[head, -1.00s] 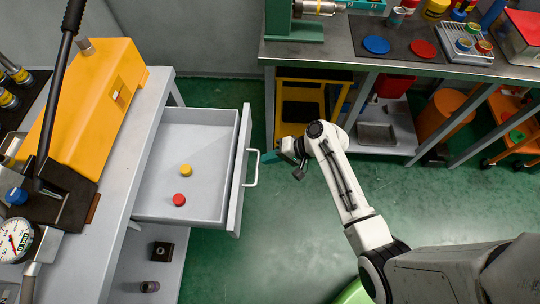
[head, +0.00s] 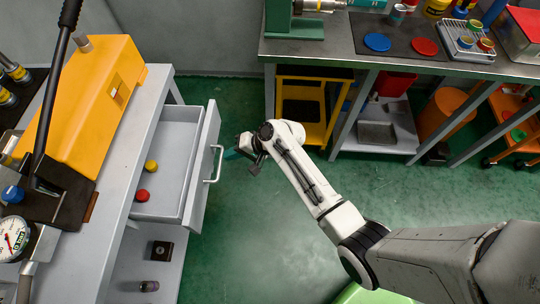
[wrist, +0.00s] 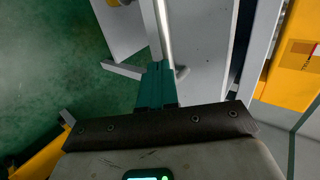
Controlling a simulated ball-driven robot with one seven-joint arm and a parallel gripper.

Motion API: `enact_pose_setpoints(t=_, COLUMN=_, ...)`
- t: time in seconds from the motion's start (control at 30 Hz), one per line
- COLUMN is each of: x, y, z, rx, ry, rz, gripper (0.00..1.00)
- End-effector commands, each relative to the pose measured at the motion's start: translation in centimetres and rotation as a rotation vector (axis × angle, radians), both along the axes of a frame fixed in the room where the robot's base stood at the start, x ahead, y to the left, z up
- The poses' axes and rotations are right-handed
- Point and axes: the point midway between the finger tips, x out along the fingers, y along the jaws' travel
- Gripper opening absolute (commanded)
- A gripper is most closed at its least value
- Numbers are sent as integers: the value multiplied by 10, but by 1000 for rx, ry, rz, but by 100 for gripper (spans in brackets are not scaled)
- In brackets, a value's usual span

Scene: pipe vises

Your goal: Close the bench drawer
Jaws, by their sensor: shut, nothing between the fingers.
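The bench drawer (head: 173,205) is partly open, sticking out to the right from the grey bench on the left. Its front panel carries a light bar handle (head: 216,164). A yellow cap (head: 151,166) and a red cap (head: 142,195) lie inside it. My gripper (head: 232,155) is just right of the handle in the head view, shut and empty. In the wrist view, the teal fingers (wrist: 157,85) are together, with the drawer's front edge and handle (wrist: 122,70) close to their tips. I cannot tell whether they touch.
An orange machine (head: 90,100), black lever and gauge (head: 12,238) stand on the left bench. A yellow step stool (head: 303,115) and the right workbench (head: 440,65) stand behind my arm. The green floor right of the drawer is clear.

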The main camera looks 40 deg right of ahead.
Motion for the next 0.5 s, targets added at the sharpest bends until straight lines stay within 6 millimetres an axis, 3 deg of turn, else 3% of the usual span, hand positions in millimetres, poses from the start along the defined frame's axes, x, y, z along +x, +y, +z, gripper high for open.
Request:
enact_pose_setpoints(t=0.2, x=45, y=46, z=-3, rx=0, ry=-2, rz=5, gripper=0)
enact_pose_setpoints(t=0.5, x=94, y=95, z=-3, rx=1, ry=-2, rz=3, gripper=0)
